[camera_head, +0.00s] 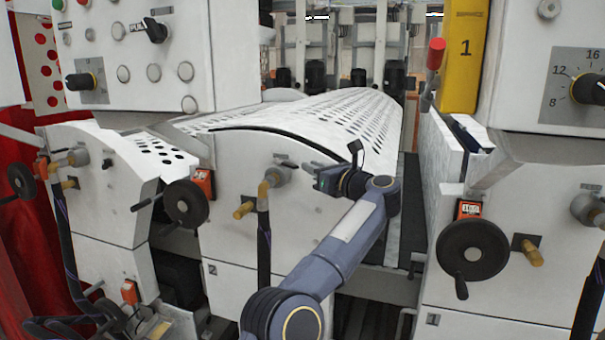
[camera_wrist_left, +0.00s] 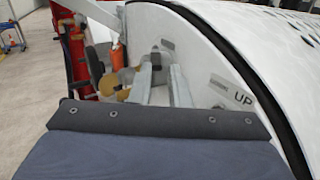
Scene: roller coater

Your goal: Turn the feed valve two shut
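Feed valve two seems to be the grey valve (camera_head: 278,175) with a brass elbow and dark hose on the front of the middle unit, marked 2. My left gripper (camera_head: 311,168) is just right of this valve, its fingers pointing left towards it. In the left wrist view the two grey fingers (camera_wrist_left: 164,78) stand apart, with a small dark part (camera_wrist_left: 156,60) of the unit showing beyond and between them. I cannot tell whether they touch the valve. Brass fittings (camera_wrist_left: 122,95) show left of the fingers. My right gripper is in neither view.
A black handwheel (camera_head: 186,203) and a brass stub (camera_head: 243,210) sit left of the valve. The perforated white cover (camera_head: 330,115) curves above. The right unit has another handwheel (camera_head: 473,248).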

